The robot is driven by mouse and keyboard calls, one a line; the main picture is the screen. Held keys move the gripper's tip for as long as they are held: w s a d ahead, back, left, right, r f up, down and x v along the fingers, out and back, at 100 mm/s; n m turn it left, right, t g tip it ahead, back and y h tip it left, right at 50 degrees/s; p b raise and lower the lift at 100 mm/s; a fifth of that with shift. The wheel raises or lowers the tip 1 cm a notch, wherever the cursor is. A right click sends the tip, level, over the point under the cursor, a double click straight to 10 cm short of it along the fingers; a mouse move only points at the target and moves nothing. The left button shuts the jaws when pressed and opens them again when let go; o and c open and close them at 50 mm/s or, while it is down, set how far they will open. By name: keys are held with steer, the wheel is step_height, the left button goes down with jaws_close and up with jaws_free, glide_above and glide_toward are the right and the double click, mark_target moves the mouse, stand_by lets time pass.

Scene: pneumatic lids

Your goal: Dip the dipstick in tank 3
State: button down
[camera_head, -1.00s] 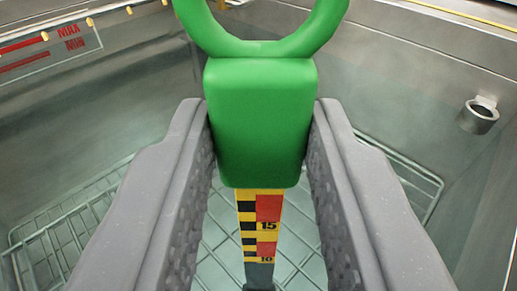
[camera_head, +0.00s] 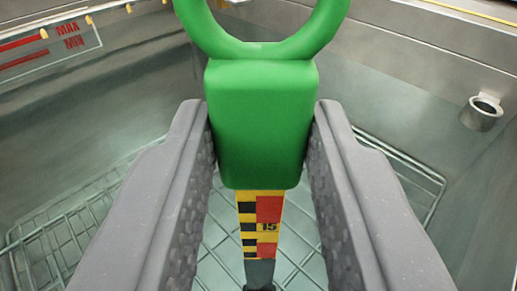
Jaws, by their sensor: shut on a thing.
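My gripper (camera_head: 258,165) is shut on the green handle of the dipstick (camera_head: 258,120), one grey finger on each side. The handle has a green ring at its top. Below it hangs a yellow scale with black and red marks and the number 15, and a dark lower part begins at the bottom edge of the picture. The dipstick points down into a metal tank (camera_head: 400,100), its handle above the wire rack. The dipstick's lower end is out of view. Which tank number this is cannot be told.
A wire rack (camera_head: 75,225) lies at the tank's bottom, left and right of my fingers. A small metal cup-like ring (camera_head: 481,113) is fixed on the right wall. A plate with red MAX and MIN marks (camera_head: 68,37) is on the left wall. Yellow edging runs along the top.

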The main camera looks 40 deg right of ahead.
steer(key=shift+s+d+f, duration=0.15)
steer(key=shift+s+f, duration=0.2)
steer(key=shift+f, duration=0.45)
steer(key=shift+s+d+f+b, duration=0.1)
steer(key=shift+s+f+b, duration=0.15)
steer(key=shift+f, duration=0.15)
steer(key=shift+s+d+f+b, duration=0.1)
steer(key=shift+f+b, duration=0.1)
steer(key=shift+f, duration=0.2)
steer(key=shift+s+f, duration=0.15)
steer(key=shift+f, duration=0.1)
stand_by(0.5)
steer(key=shift+w+a+r+p, duration=0.1)
steer(key=shift+w+r+p, duration=0.1)
steer(key=shift+r, duration=0.25)
steer(key=shift+w+r+p, duration=0.15)
steer(key=shift+r+p, duration=0.05)
steer(key=shift+r, duration=0.25)
step_height(320, 180, up, 26)
steer(key=w+p, duration=0.1)
steer(key=p, duration=1.1)
steer(key=shift+a+r+p, duration=0.2)
steer(key=shift+p, duration=0.2)
steer(key=shift+f, duration=0.15)
